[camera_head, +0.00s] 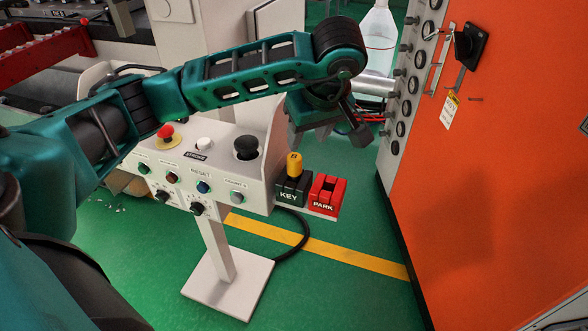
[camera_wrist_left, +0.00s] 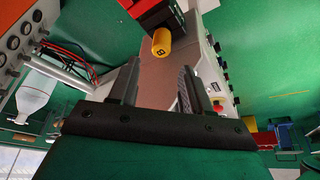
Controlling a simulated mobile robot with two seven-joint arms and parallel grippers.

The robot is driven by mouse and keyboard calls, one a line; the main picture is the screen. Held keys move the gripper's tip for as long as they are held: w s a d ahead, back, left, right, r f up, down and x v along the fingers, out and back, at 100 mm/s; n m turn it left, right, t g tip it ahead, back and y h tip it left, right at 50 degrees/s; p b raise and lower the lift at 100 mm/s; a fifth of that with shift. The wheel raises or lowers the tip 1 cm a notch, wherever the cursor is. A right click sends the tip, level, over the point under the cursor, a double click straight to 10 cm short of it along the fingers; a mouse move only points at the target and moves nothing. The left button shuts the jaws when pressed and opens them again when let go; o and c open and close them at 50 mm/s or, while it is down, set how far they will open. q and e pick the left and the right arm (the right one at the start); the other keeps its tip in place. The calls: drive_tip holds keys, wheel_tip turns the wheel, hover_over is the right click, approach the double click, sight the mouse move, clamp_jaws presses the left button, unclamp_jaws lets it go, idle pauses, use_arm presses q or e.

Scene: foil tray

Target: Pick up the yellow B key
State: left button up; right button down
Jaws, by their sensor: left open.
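The yellow B key (camera_head: 294,163) stands upright in the black KEY holder (camera_head: 292,190) on the right side of the control console. In the left wrist view the yellow key (camera_wrist_left: 161,42) shows its letter B, beyond the fingertips and between their lines. My left gripper (camera_head: 322,134) is open and empty, above and slightly right of the key, apart from it. The left wrist view shows both its fingers (camera_wrist_left: 160,76) spread. My right gripper is in neither view.
The red PARK holder (camera_head: 328,193) sits right beside the KEY holder. The white console (camera_head: 262,192) with buttons, knobs and a black joystick (camera_head: 247,147) is close on the left. An orange cabinet (camera_head: 490,190) stands at the right. Green floor lies open between.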

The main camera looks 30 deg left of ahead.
sight(296, 158)
use_arm(q)
drive_tip(key=x, duration=0.7)
drive_tip(key=shift+a+f, duration=0.1)
drive_tip(key=shift+a, duration=0.2)
drive_tip(key=x, duration=0.5)
drive_tip(key=shift+a, duration=0.2)
drive_tip(key=c, duration=0.8)
